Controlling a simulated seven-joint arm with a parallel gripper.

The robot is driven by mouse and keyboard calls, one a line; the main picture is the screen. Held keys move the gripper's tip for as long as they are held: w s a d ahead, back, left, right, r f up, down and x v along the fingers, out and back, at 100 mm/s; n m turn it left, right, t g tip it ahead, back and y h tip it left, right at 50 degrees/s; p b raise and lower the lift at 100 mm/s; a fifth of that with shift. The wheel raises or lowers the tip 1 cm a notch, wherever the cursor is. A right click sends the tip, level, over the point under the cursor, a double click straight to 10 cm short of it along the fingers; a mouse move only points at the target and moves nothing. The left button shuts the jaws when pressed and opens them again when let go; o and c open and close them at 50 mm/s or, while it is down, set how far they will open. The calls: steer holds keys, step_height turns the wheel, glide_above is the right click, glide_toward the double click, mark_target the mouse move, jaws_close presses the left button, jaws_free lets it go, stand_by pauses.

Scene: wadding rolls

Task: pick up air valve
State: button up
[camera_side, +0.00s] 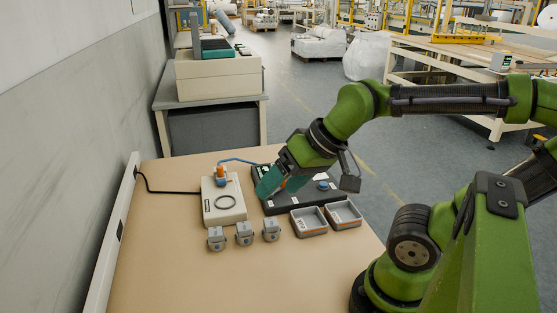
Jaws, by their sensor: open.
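My gripper (270,186), with teal fingers, is open above the left part of a black box (283,207) and hides some of it. I cannot tell whether it touches anything. No part is clearly marked as the air valve. Three small grey block-like parts stand in a row on the table: a left one (217,239), a middle one (244,234) and a right one (271,230). They are nearer the camera than my gripper and apart from it. A white-and-orange fitting with a blue hose (220,175) stands at the back of a pale device.
The pale device (213,213) has a dark ring on top. A blue knob (323,185) is on the box. The front of the tan table (240,285) is clear.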

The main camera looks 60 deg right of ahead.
steer(key=w+f+g, duration=0.2)
steer(key=w+g, duration=0.1)
steer(key=w, duration=0.5)
steer(key=m+g+h, duration=0.2)
steer(key=m+g, duration=0.2)
steer(key=m, duration=0.1)
glide_above(215, 230)
step_height(215, 230, down, 3)
steer(key=shift+m, duration=0.3)
step_height(215, 230, down, 11)
steer(key=shift+s+f, duration=0.1)
steer(key=shift+f, duration=3)
steer(key=c, duration=1.2)
